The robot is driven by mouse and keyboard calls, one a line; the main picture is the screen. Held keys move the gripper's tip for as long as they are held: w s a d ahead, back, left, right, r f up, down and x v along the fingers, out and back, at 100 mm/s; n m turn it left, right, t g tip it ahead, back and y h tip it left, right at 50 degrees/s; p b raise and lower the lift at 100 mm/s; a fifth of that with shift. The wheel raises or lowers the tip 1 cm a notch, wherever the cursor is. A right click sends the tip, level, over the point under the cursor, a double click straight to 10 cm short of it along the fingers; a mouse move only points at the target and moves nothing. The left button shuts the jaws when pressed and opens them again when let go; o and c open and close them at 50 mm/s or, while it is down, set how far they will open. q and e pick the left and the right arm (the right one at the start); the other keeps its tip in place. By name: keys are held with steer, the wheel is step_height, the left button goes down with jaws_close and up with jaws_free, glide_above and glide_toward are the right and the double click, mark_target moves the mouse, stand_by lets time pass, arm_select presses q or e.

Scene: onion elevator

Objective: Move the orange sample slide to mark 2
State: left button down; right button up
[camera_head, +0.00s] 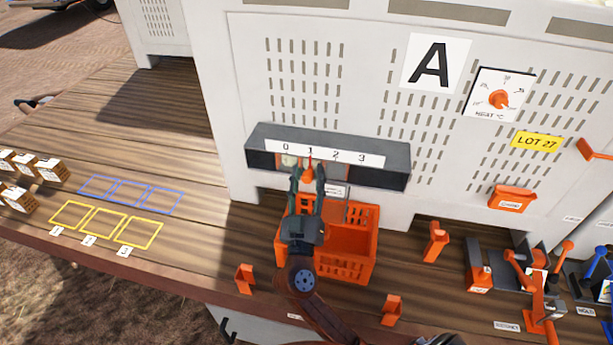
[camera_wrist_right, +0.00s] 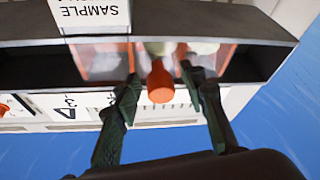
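The orange sample slide has a small orange knob (camera_head: 308,172) at the dark grey slot housing on panel A. In the head view the knob stands below the 1 on the white 0–3 scale (camera_head: 325,153); mark 2 is to its right. My right gripper (camera_head: 307,178) reaches up to the slot. In the right wrist view its two green-grey fingers (camera_wrist_right: 163,85) stand on either side of the knob (camera_wrist_right: 160,82), with visible gaps. The gripper is open around the knob. My left gripper is not in view.
An orange crate (camera_head: 345,268) stands on the wooden deck below the slot, partly behind my right arm. Orange levers (camera_head: 535,290) stand at the right. Small boxes (camera_head: 50,170) and yellow outlined squares (camera_head: 103,223) are at the left. The deck between squares and crate is clear.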

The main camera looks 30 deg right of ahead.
steer(key=v, duration=1.2)
steer(key=shift+f, duration=0.1)
